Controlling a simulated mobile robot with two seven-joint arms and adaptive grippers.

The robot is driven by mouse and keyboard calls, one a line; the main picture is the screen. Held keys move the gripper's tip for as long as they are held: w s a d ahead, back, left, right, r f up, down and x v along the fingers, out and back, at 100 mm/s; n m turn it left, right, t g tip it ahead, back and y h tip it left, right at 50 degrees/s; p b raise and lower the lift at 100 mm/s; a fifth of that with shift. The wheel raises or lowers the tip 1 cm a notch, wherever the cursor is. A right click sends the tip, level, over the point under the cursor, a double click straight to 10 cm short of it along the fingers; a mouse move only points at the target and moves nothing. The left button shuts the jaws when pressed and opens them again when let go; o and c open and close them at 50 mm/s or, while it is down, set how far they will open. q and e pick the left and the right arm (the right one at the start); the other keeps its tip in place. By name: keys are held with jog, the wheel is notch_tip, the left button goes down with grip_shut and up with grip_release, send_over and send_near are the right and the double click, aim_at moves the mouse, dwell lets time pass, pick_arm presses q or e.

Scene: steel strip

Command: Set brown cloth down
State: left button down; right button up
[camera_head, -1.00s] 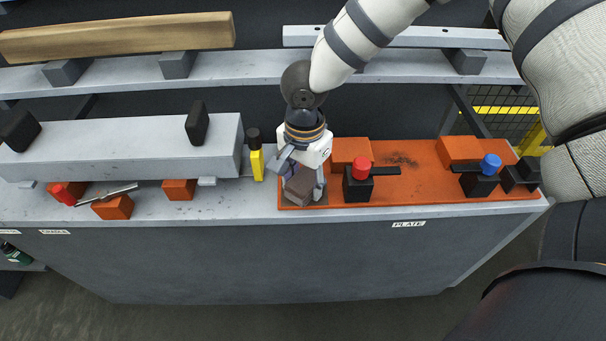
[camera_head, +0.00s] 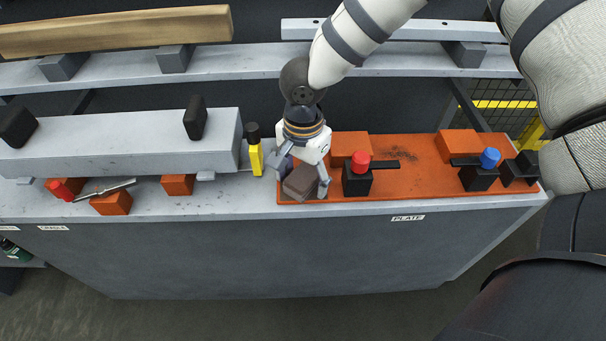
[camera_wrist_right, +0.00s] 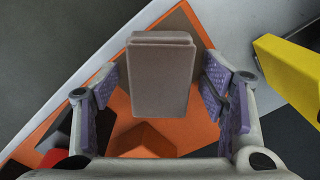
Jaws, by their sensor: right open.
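The brown cloth (camera_head: 300,182), a folded block-like pad, is at the left end of the orange plate (camera_head: 425,185) and looks to rest on it. In the right wrist view the cloth (camera_wrist_right: 161,78) lies between the spread fingers, with gaps on both sides. My right gripper (camera_head: 305,178) is open around the cloth, pointing down; its purple-padded fingers show in the wrist view (camera_wrist_right: 162,105). The cloth's underside is hidden. My left gripper is not in view.
A yellow bottle with a black cap (camera_head: 255,152) stands close left of the gripper. A black block with a red knob (camera_head: 357,180) is close right. A grey beam (camera_head: 110,146) lies further left. The plate's middle is mostly clear.

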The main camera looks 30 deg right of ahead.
notch_tip(320, 180, up, 12)
dwell(0.3)
